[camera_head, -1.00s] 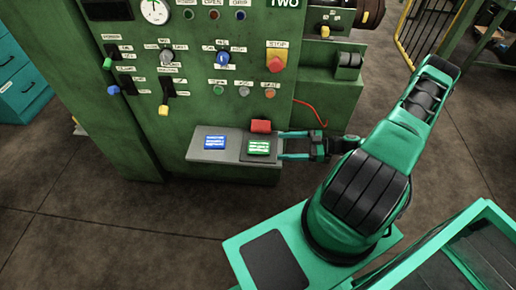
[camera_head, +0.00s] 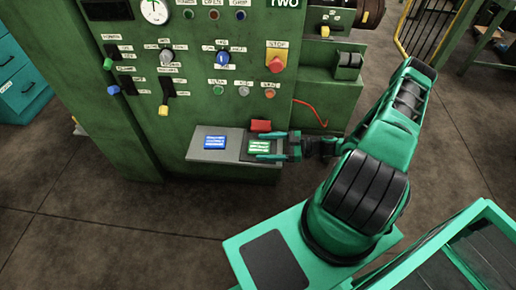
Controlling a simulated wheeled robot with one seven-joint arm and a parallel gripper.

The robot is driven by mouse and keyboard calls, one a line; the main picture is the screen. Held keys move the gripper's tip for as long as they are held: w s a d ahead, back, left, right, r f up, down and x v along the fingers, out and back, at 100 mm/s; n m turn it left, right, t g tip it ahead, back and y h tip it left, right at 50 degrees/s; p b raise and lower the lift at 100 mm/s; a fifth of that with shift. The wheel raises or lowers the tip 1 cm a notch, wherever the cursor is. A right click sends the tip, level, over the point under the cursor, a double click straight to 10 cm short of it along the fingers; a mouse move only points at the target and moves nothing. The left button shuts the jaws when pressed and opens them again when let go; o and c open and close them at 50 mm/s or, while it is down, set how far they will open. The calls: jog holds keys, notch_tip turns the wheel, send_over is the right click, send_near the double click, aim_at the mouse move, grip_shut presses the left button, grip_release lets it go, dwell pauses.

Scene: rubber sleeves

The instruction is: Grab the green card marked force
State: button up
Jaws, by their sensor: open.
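The green card (camera_head: 259,147) with white print lies on the right part of a small shelf (camera_head: 231,157) on the front of the green machine. Its print is too small to read. My gripper (camera_head: 262,145) comes in from the right, open, with one finger on the far side of the green card and one on the near side. I cannot tell whether the fingers touch it.
A blue card (camera_head: 215,142) lies on the shelf to the left. A red block (camera_head: 261,126) is just behind the green card, close to the far finger. The machine's panel (camera_head: 190,60) with switches and buttons rises behind the shelf.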

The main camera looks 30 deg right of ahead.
jog(key=c, duration=1.2)
jog(key=shift+r, duration=0.1)
